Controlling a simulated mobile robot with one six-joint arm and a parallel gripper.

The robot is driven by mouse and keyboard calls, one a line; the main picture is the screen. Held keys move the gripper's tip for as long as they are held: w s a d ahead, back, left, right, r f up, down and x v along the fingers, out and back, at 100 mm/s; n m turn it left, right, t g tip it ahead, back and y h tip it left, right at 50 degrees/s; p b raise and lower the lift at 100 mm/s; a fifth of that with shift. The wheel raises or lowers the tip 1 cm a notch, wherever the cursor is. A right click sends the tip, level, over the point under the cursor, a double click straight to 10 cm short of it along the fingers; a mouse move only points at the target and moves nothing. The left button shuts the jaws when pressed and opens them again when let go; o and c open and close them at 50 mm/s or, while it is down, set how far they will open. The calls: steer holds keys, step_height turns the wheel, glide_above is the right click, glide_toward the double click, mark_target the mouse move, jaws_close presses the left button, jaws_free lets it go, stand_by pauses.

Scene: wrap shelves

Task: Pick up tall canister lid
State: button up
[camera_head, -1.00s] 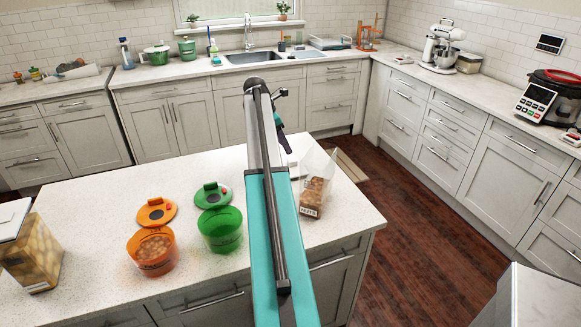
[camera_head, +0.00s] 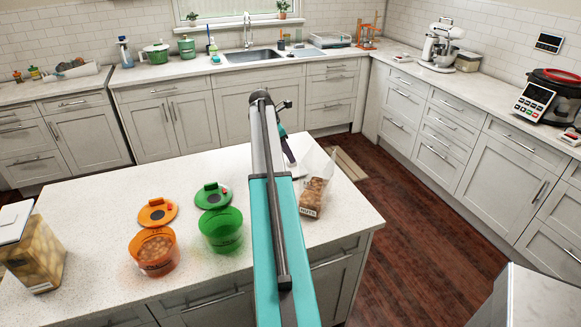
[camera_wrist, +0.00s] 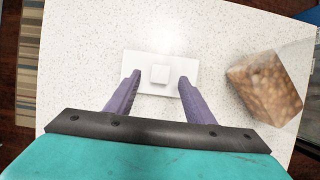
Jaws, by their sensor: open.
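A white rectangular lid with a raised square knob (camera_wrist: 159,73) lies flat on the pale speckled countertop in the wrist view. My gripper (camera_wrist: 159,77) is open, with its two purple fingers on either side of the knob and empty space between each finger and the knob. The fingertips overlap the lid in the picture; I cannot tell their exact height above it. A tall clear canister of nuts (camera_wrist: 265,88) stands open to the right of the lid. It also shows in the head view (camera_head: 313,192), where my arm hides most of the lid.
An orange tub (camera_head: 154,255) and a green tub (camera_head: 222,232) stand open on the island, their lids lying behind them. A square container with a white lid (camera_head: 33,258) stands at the far left. The countertop (camera_head: 100,200) between is clear. The island's edge is near the canister.

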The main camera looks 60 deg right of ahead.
steer(key=shift+p+x, duration=0.55)
steer(key=shift+x, duration=1.1)
steer(key=c, duration=1.2)
steer(key=shift+o, duration=0.2)
steer(key=shift+r, duration=0.1)
step_height(320, 180, up, 10)
steer(key=b, duration=0.3)
